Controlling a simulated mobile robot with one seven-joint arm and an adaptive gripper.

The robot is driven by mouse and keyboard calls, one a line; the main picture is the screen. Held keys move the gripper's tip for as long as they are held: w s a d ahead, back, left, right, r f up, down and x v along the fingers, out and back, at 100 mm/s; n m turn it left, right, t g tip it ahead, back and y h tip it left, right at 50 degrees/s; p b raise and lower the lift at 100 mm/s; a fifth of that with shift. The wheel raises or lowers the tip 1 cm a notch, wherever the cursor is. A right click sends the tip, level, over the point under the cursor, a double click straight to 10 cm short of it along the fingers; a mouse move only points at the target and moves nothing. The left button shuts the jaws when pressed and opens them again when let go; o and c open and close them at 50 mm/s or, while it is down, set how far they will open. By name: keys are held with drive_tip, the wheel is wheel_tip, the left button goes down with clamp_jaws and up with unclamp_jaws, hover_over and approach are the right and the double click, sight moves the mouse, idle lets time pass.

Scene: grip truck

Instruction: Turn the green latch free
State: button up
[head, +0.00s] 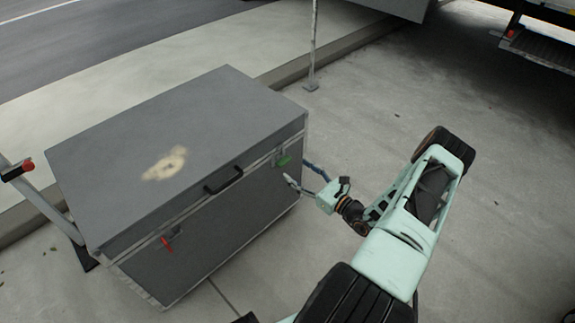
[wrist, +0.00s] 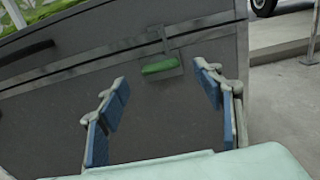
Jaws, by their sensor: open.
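The green latch (head: 283,160) is on the front of a large grey case (head: 210,225), near its right end at the lid seam. In the wrist view the green latch (wrist: 160,67) lies nearly level, with a metal plate behind it. My gripper (head: 302,173) is open and empty in front of the case, just right of and below the latch. In the wrist view my gripper's (wrist: 160,85) blue-padded fingers stand apart, with the latch between and beyond their tips. I see no contact with the latch.
A red latch (head: 166,243) is on the case front at the left, and a black handle (head: 223,179) is in the middle. A post with a red part (head: 27,165) stands left of the case. A thin pole (head: 314,45) stands behind. The pavement to the right is mostly clear.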

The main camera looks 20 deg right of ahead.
sight(287, 163)
drive_tip(key=shift+b+x, duration=0.45)
drive_tip(key=shift+x, duration=2.3)
drive_tip(key=c, duration=1.2)
